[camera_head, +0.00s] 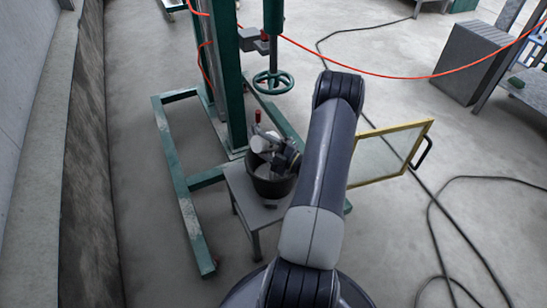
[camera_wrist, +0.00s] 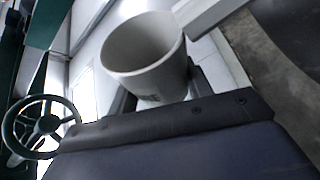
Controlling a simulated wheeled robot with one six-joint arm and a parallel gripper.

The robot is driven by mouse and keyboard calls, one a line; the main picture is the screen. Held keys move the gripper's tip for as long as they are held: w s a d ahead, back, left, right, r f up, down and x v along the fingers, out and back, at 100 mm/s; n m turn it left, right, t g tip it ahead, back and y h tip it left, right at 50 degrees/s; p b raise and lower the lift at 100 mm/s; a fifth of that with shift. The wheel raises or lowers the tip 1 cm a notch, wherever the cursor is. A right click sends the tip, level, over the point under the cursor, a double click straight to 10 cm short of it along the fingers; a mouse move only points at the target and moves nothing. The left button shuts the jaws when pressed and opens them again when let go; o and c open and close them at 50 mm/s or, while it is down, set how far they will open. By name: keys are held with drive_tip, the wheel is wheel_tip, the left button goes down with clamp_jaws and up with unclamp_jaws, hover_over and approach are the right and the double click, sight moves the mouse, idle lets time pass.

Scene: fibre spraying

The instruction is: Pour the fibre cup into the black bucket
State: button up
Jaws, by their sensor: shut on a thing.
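The black bucket (camera_head: 272,187) stands on a small grey stool in the head view, below and beside the green press column. My gripper (camera_head: 287,157) is over the bucket, partly hidden by its own wrist. It is shut on the pale grey fibre cup (camera_head: 260,143), which is tilted above the bucket's rim. In the wrist view the cup (camera_wrist: 150,55) fills the upper middle, its round mouth facing the camera and its inside looking plain grey. I see no loose fibre in it. A pale patch shows inside the bucket, but I cannot tell what it is.
The grey stool (camera_head: 240,190) stands within the green press frame (camera_head: 183,200). A green handwheel (camera_head: 272,82) hangs above. A yellow-framed clear panel (camera_head: 395,150) is right of my arm. Black cables (camera_head: 435,215) and an orange hose (camera_head: 380,75) cross the right side.

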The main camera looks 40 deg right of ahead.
drive_tip(key=a+f+n+g+b, duration=0.1)
drive_tip(key=n+b, duration=0.1)
drive_tip(key=a+f+n+g+b, duration=0.1)
drive_tip(key=a+n+b, duration=0.1)
drive_tip(key=n+b, duration=0.1)
drive_tip(key=a+f+n+g+h+b, duration=0.1)
drive_tip(key=n+b, duration=0.2)
drive_tip(key=shift+a+f, duration=0.15)
drive_tip(key=shift+f, duration=0.15)
drive_tip(key=shift+f+n, duration=0.25)
drive_tip(key=shift+n, duration=0.25)
drive_tip(key=shift+r+n+g+h, duration=0.35)
drive_tip(key=shift+n+h, duration=0.15)
drive_tip(key=shift+n, duration=0.2)
drive_tip(key=shift+f+n+h+b, duration=0.3)
drive_tip(key=shift+f+n+b, duration=0.4)
drive_tip(key=shift+b, duration=0.05)
drive_tip(key=shift+a+f+n+g+h+b, duration=0.1)
drive_tip(key=shift+f+n+g+h+b, duration=0.2)
drive_tip(key=shift+f+n+b, duration=0.45)
drive_tip(key=a+n+h+b, duration=0.1)
drive_tip(key=b, duration=0.2)
drive_tip(key=a+n+h+b, duration=0.1)
drive_tip(key=n+b, duration=0.1)
drive_tip(key=a+n+h+b, duration=0.1)
drive_tip(key=a+n+b, duration=0.1)
drive_tip(key=b, duration=0.1)
drive_tip(key=shift+f+g+h+b, duration=0.25)
drive_tip(key=shift+h+b, duration=0.05)
